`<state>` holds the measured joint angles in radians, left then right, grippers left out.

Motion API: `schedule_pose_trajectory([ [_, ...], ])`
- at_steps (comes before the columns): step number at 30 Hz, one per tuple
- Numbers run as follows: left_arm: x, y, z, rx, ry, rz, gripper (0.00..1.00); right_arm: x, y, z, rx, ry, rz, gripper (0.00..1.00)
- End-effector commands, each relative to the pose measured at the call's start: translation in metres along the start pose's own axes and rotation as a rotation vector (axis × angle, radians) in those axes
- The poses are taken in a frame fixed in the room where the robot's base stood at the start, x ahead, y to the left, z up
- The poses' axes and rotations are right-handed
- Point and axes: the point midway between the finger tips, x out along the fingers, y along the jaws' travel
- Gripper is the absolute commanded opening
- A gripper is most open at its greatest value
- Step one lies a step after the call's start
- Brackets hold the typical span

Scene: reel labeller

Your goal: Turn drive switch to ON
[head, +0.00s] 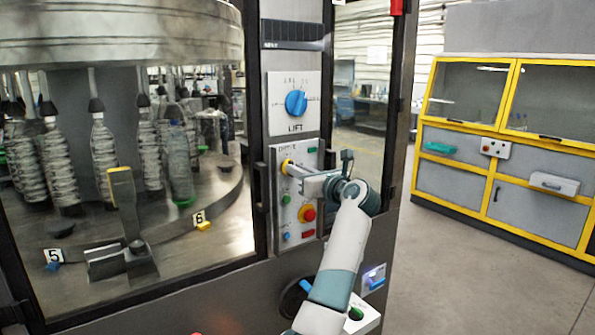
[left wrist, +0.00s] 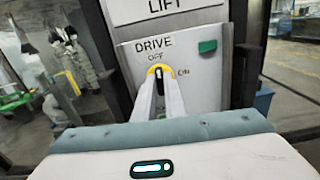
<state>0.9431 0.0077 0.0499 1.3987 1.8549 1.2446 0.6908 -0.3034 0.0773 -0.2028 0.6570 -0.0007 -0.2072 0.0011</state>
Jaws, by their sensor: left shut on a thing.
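The drive switch (head: 286,163) is on the light control panel below the LIFT knob. In the left wrist view the drive switch (left wrist: 160,70) has a yellow ring and a dark knob, with DRIVE and OFF above it and ON to its right. The knob looks roughly upright, toward OFF, though the fingers partly hide it. My left gripper (head: 292,168) reaches the panel from the right, and its fingers (left wrist: 161,82) are shut on the knob from both sides. My right gripper is not in view.
The blue LIFT knob (head: 296,103) sits above. A red emergency button (head: 307,213) and small coloured buttons lie below the switch. A glazed carousel (head: 150,215) with bottles stands left. Yellow-framed cabinets (head: 505,130) stand right, with open floor before them.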

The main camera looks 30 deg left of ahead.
Motion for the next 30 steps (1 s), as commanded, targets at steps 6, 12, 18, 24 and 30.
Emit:
schedule_pose_trajectory([
  [6, -0.001, -0.001, 0.001, 0.115, 0.002, -0.001, 0.00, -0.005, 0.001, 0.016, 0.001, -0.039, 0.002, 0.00],
  [12, -0.001, -0.002, 0.001, 0.276, 0.002, -0.003, 0.00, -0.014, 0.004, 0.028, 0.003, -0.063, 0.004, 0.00],
  [18, -0.001, -0.003, 0.003, 0.463, 0.002, -0.002, 0.00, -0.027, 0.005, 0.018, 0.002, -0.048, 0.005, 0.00],
  [24, -0.001, -0.003, 0.003, 0.654, 0.002, -0.002, 0.00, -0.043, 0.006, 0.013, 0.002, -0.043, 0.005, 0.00],
  [30, -0.001, -0.004, 0.003, 0.845, 0.001, -0.003, 0.00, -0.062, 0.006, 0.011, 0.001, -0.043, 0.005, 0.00],
])
